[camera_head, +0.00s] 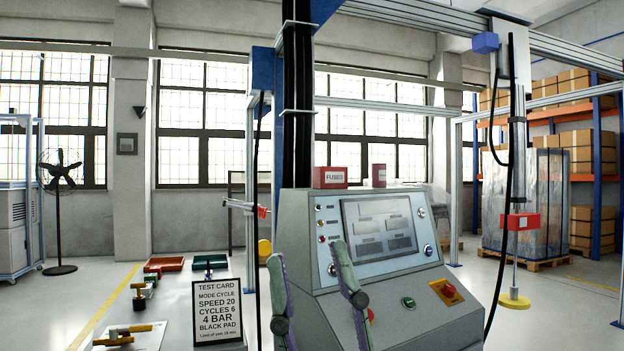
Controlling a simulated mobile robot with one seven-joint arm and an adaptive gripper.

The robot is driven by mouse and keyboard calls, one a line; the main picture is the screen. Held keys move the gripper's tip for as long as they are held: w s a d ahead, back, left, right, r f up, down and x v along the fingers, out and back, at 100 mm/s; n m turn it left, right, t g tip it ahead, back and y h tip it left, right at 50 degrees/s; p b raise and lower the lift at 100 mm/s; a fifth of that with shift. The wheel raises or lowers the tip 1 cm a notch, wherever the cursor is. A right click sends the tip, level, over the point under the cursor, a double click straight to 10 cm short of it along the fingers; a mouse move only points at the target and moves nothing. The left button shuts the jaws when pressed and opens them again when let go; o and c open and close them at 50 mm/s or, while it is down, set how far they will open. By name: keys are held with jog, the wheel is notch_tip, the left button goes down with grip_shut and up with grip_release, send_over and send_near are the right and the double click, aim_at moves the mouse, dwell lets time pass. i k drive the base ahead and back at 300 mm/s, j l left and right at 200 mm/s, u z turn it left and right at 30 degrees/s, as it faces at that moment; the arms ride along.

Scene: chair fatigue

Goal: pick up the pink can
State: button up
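The pink can (379,175) is a small dark-pink cylinder standing upright on the top ledge of the grey control console. It is just right of a red box labelled FUSES (330,177), with a gap between them. My gripper (307,252) shows at the lower middle as two upright greenish fingers, in front of the console and below and left of the can. The fingers are spread wide apart with nothing between them. The rest of my gripper is below the picture edge.
The console (325,271) has a sloped front with a screen (383,230) and buttons. A dark column with cables rises behind its left side. A test card sign (217,312) stands at left. Red and green trays (164,264) lie behind it. Open floor is at far left.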

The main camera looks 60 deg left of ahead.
aim_at(378, 170)
jog(key=u, duration=1.6)
jog(key=i+j+z, duration=0.1)
jog(key=i+z, duration=0.15)
jog(key=i, duration=0.2)
jog(key=i+j+z, duration=0.25)
jog(key=i, duration=0.15)
